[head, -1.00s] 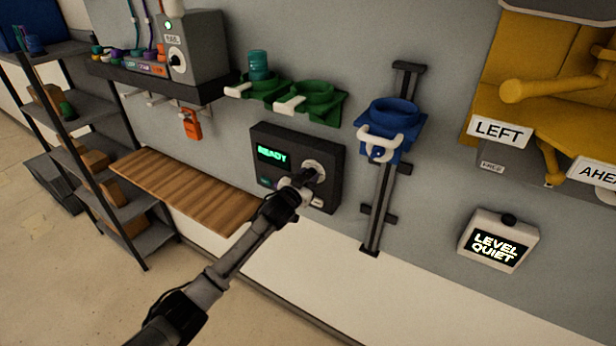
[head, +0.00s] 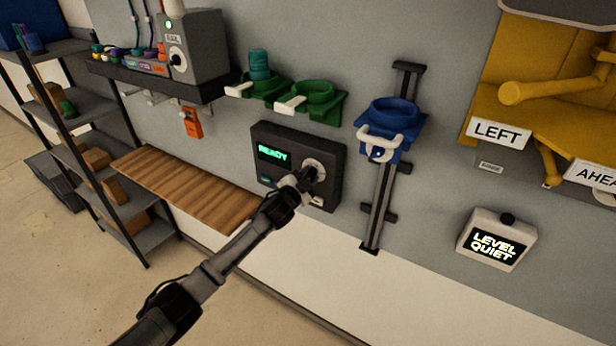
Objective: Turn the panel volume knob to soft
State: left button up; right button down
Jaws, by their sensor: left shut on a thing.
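The dark panel (head: 333,158) is fixed to the grey wall, with a lit green READY display (head: 272,154). The pale round volume knob (head: 314,165) is at the panel's right side, partly hidden by my gripper. My left gripper (head: 311,176) reaches in from the lower left and is shut on the knob. The knob's marking cannot be read. A white level box (head: 497,240) at the lower right reads LEVEL QUIET. My right gripper is not in view.
A blue holder (head: 393,125) on a vertical rail stands right of the panel. Green holders (head: 318,100) are above it. A wooden slatted shelf (head: 185,188) lies to the left. Yellow horn shapes (head: 555,90) with LEFT and AHEAD signs are at the upper right.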

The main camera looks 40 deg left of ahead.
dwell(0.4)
pick_arm(q)
jog(key=o, duration=0.7)
jog(key=shift+o, duration=1.2)
jog(key=shift+s, duration=0.1)
jog(key=s+d+b, duration=0.2)
jog(key=s, duration=1.1)
jog(key=shift+s+f, duration=0.2)
jog(key=shift+s, duration=0.05)
